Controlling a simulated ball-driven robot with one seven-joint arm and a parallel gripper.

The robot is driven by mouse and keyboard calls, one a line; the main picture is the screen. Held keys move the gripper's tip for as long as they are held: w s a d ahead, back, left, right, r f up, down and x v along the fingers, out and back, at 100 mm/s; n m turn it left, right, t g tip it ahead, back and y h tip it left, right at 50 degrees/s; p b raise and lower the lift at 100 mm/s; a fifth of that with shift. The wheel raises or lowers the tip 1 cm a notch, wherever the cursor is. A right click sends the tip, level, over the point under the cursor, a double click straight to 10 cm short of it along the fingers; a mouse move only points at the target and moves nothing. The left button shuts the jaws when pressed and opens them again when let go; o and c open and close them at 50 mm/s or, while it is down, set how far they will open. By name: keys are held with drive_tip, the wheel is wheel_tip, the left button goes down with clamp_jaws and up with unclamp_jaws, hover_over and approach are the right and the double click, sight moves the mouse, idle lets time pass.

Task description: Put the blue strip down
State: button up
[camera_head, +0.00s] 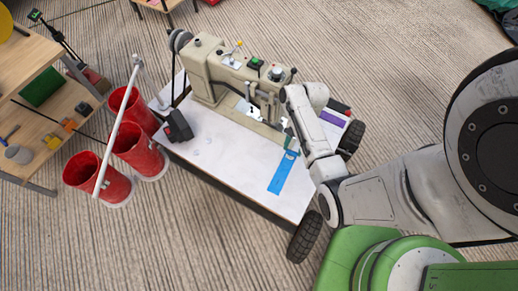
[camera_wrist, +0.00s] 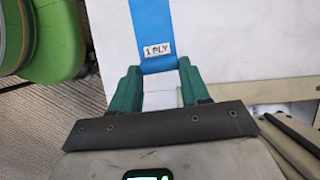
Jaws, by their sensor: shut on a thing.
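The blue strip (camera_head: 283,174) lies along the white top of the wheeled work table (camera_head: 225,168) in the head view, in front of the sewing machine. In the head view my gripper (camera_head: 289,144) is small and partly hidden by my arm. I cannot tell whether the strip touches the table along its whole length.
A beige sewing machine (camera_head: 232,75) stands at the table's back, close to my gripper. A purple strip (camera_head: 332,118) lies at the table's right. A black box (camera_head: 178,126) sits at its left. Red buckets (camera_head: 135,144) stand left of the table. The table's front left is clear.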

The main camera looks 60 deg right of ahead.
drive_tip(key=shift+m, duration=0.4)
drive_tip(key=f+b, duration=0.1)
drive_tip(key=f, duration=0.2)
drive_tip(key=f+b, duration=0.1)
drive_tip(key=f, duration=0.2)
drive_tip(key=s+f+b, duration=0.1)
drive_tip(key=f, duration=0.3)
drive_tip(key=shift+d, duration=0.15)
drive_tip(key=shift+f+b, duration=0.1)
drive_tip(key=shift+b, duration=0.2)
drive_tip(key=o, duration=1)
